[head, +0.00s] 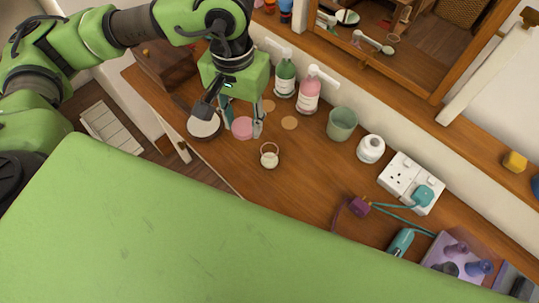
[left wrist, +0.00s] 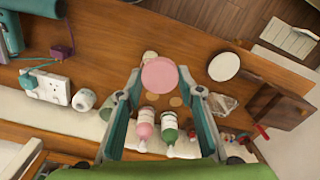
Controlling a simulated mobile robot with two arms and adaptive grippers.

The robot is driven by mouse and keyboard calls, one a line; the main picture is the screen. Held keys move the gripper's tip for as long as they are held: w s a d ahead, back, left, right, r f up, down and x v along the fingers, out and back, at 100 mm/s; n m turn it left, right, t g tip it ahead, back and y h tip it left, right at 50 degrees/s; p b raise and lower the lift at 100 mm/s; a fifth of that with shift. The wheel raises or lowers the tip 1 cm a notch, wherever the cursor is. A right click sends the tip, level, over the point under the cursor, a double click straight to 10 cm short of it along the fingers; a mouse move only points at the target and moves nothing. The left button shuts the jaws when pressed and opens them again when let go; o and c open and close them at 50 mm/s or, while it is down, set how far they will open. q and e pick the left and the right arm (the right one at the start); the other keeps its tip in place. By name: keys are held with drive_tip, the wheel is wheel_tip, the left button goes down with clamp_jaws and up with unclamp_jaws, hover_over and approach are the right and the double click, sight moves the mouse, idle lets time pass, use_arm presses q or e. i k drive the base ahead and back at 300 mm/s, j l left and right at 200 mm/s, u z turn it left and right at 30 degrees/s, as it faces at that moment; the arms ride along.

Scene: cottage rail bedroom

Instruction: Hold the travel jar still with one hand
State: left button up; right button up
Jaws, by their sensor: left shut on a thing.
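A round pink jar top (head: 242,126), which I take to be the travel jar, is at the wooden counter's left part. It also shows in the left wrist view (left wrist: 159,72), between the fingertips. My left gripper (head: 243,119) points down over it and is shut on it, one finger on each side. The jar's lower body is hidden under its top and the fingers. My right gripper is not in view.
A white round dish (head: 204,125) lies close left of the gripper. Green (head: 285,78) and pink (head: 308,96) pump bottles stand behind. A small ringed cup (head: 269,158) is nearer the front edge. A green tumbler (head: 342,125) and socket plate (head: 403,178) are further right.

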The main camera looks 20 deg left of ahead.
sight(270, 155)
drive_tip(key=z, duration=0.35)
drive_tip(key=k+j+z, duration=0.1)
drive_tip(key=j+z, duration=0.15)
drive_tip(key=k+j+z, duration=0.2)
drive_tip(key=j, duration=0.25)
drive_tip(key=j+z, duration=0.25)
drive_tip(key=k+j+z, duration=0.25)
drive_tip(key=j, duration=0.15)
drive_tip(key=k+j, duration=0.2)
drive_tip(key=j, duration=0.2)
drive_tip(key=k+j, duration=0.2)
drive_tip(key=j, duration=0.2)
drive_tip(key=k+j, duration=0.15)
drive_tip(key=j, duration=0.25)
drive_tip(key=l, duration=0.25)
